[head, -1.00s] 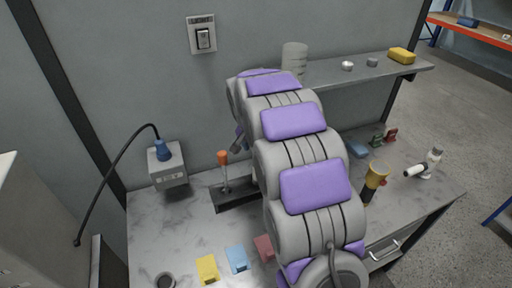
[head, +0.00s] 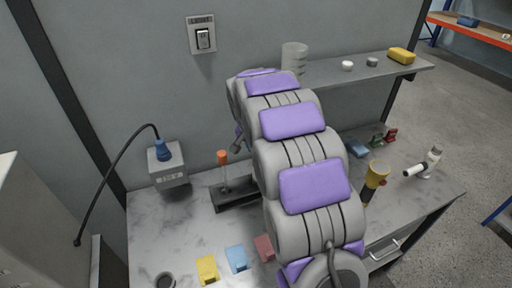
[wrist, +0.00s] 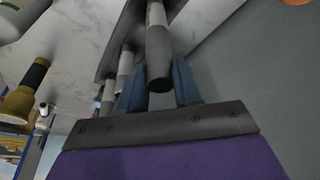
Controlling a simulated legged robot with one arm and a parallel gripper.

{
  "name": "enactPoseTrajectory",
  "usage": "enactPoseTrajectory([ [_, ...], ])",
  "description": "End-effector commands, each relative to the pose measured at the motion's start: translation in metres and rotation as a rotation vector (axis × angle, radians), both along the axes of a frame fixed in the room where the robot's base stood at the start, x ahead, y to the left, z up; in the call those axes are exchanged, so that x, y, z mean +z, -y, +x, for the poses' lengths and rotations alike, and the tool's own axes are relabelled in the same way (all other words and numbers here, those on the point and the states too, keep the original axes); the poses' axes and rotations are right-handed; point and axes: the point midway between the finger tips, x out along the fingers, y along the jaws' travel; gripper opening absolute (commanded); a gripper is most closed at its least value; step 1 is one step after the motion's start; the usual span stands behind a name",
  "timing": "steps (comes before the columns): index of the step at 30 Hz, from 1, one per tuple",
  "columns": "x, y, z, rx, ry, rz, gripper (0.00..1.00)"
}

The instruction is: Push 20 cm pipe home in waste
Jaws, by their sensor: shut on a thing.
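In the wrist view my gripper (wrist: 161,88) has its two blue fingers on either side of a grey pipe (wrist: 159,55) and is shut on it. The pipe's near end shows between the fingers; a lighter section continues beyond it towards a dark block (wrist: 118,30). I cannot tell whether the pipe is seated in anything. In the head view my arm hides the pipe and nearly all of my gripper. The black block (head: 235,202) on the bench shows left of my arm. I cannot make out the waste for certain.
An orange-topped tool (head: 223,160) stands in the block. Yellow (head: 207,269), blue (head: 237,258) and red (head: 264,247) pieces lie in front. A grey box (head: 168,170) with a cable is at left.

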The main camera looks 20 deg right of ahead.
Motion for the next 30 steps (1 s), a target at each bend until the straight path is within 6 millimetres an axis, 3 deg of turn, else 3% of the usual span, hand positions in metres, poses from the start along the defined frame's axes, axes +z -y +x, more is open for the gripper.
enactPoseTrajectory([
  [8, 0.007, 0.0, 0.0, 0.0, 0.001, -0.001, 0.02],
  [30, 0.074, 0.0, 0.001, 0.0, 0.003, 0.0, 0.02],
])
